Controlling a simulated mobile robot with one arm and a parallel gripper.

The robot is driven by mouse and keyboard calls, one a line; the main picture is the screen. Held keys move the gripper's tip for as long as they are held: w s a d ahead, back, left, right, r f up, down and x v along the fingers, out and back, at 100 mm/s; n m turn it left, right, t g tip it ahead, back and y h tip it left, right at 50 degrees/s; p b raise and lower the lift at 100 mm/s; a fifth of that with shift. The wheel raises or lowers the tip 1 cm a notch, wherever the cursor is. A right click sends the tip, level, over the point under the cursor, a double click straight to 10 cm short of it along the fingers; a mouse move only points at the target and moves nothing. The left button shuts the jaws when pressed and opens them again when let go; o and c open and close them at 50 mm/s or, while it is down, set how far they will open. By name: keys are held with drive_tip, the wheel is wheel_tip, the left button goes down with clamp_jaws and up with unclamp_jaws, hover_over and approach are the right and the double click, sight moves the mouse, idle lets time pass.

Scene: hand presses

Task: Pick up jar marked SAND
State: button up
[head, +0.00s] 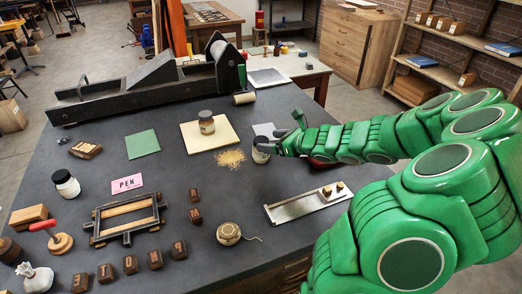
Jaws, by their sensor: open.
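One jar (261,153) stands right at my gripper, beside a patch of tan grains (231,158). A second jar (206,124) stands on a cream board (224,134) farther back. A third jar (66,186) is at the left. My green arm reaches in from the right, and my gripper (284,136) is open. One finger appears to reach the near jar's side, partly hiding it; I cannot tell whether they touch.
A long black press (150,82) stands at the back. A metal tray (303,207) and a ball of twine (228,233) lie in front of my arm. A wooden frame (127,216), a PEN card (127,183) and several letter blocks lie left. Bare tabletop lies left of the grains.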

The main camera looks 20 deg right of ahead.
sight(262, 140)
drive_tip(key=shift+x, duration=3.65)
drive_tip(key=shift+d+f, duration=0.1)
drive_tip(key=shift+d, duration=0.05)
drive_tip(key=shift+c, duration=0.5)
drive_tip(key=c, duration=1.1)
